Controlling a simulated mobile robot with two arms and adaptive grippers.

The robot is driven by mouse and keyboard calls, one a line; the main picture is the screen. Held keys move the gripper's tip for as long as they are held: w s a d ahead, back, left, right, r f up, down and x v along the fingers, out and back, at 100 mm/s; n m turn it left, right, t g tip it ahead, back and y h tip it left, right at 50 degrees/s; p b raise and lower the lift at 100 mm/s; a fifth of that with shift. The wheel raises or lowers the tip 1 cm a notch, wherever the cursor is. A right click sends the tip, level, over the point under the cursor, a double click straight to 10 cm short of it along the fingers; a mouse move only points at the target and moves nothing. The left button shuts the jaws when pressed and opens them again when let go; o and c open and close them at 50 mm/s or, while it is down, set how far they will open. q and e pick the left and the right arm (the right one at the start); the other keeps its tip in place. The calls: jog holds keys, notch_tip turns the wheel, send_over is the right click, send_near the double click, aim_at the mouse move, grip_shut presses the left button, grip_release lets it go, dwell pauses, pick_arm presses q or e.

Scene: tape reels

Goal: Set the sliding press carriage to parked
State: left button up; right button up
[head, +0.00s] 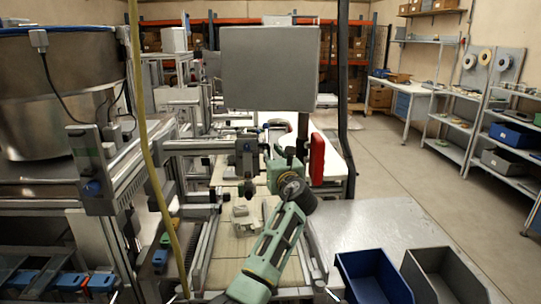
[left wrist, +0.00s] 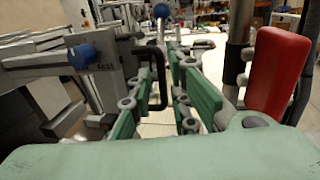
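The sliding press carriage appears to be the grey block (head: 243,146) at the end of a horizontal rail, left of my left gripper. In the left wrist view, a grey block (left wrist: 97,62) carries a blue knob and small lettering that I cannot read surely. A black U-shaped handle (left wrist: 154,75) sticks out from its right side. My left gripper (head: 264,176) has its green fingers spread apart. In the left wrist view, the handle shows between the fingers (left wrist: 155,108); I cannot tell whether they touch it. My right gripper is not in view.
A red box-like part (head: 317,158) on a dark post stands close to the right of my left gripper. A grey panel (head: 269,68) hangs above. Blue (head: 372,277) and grey (head: 445,276) bins stand at front right. The metal tabletop (head: 375,225) behind them is clear.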

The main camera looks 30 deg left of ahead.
pick_arm(q)
jog(key=shift+x, duration=1.25)
grip_shut()
